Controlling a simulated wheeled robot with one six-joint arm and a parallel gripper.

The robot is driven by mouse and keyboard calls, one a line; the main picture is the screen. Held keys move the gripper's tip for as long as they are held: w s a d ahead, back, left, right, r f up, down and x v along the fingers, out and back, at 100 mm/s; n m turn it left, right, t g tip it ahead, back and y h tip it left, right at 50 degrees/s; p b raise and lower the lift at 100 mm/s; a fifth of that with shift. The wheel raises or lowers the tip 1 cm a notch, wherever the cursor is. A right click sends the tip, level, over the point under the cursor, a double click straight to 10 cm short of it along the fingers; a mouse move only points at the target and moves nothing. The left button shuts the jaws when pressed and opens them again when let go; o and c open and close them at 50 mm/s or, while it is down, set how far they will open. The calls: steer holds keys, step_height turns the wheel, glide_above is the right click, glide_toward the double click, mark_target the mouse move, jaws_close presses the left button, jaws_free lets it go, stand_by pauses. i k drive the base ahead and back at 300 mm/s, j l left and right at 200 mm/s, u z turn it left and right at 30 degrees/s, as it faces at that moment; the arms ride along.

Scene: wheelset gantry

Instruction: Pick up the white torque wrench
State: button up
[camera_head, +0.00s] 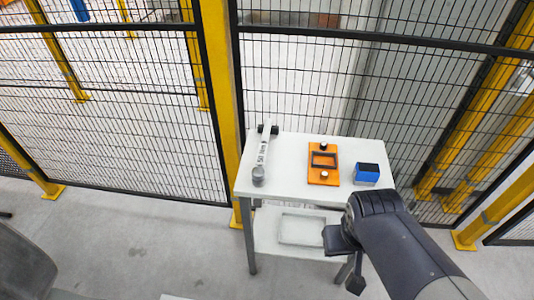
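The white torque wrench (263,152) lies on the left part of a white table top (293,189), with dark writing along its shaft. A dark crosspiece is at its far end and a grey round end is at its near end. My gripper (342,262) is in front of the table, below the top's front edge in the picture and to the right of the wrench, apart from it. Its two dark fingers look spread apart, with nothing seen between them.
An orange plate with a square opening (323,176) and a blue box with a dark top (367,174) lie right of the wrench. A lower shelf (283,244) holds a shallow tray (303,229). Black mesh fence with yellow posts (223,90) stands close behind.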

mark_target(258, 172)
steer(key=i+j+u, duration=0.15)
steer(key=i+u, duration=0.15)
steer(key=i, duration=0.55)
